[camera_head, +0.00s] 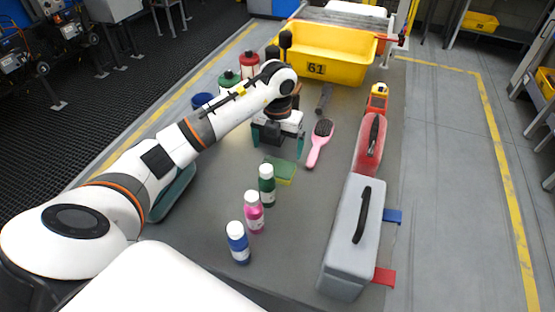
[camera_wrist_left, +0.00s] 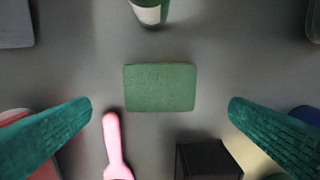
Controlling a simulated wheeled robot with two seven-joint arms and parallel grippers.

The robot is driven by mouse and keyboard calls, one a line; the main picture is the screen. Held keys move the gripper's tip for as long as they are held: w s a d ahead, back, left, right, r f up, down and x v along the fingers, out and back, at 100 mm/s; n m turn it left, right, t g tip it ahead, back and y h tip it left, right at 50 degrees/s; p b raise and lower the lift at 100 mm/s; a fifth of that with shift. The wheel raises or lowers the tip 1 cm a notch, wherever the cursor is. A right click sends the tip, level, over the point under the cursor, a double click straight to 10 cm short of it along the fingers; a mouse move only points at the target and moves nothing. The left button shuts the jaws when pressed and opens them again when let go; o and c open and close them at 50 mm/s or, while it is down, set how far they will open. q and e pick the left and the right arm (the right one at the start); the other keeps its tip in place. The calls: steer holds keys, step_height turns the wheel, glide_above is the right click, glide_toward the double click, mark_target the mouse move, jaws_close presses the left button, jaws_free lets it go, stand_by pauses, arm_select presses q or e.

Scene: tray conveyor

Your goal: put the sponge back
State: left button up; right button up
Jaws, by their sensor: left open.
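The sponge (camera_head: 280,171) is a green block with a yellowish lower edge, lying flat on the grey table. In the left wrist view the sponge (camera_wrist_left: 160,87) is near the middle, its green top facing the camera. My left gripper (camera_head: 279,145) is open and empty, just behind the sponge in the head view and pointing down. Its two teal fingers in the left wrist view (camera_wrist_left: 160,105) stand wide apart, left and right of the sponge, not touching it. The right gripper is not in view.
A green bottle (camera_head: 267,187) stands close in front of the sponge, with pink (camera_head: 253,214) and blue (camera_head: 238,245) ones nearer. A pink brush (camera_head: 312,156) lies right of it. A grey toolbox (camera_head: 347,240) stands at right, a yellow bin (camera_head: 310,45) at the back.

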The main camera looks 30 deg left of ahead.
arm_select(q)
steer(key=shift+r+b, duration=0.3)
steer(key=shift+r, duration=2.05)
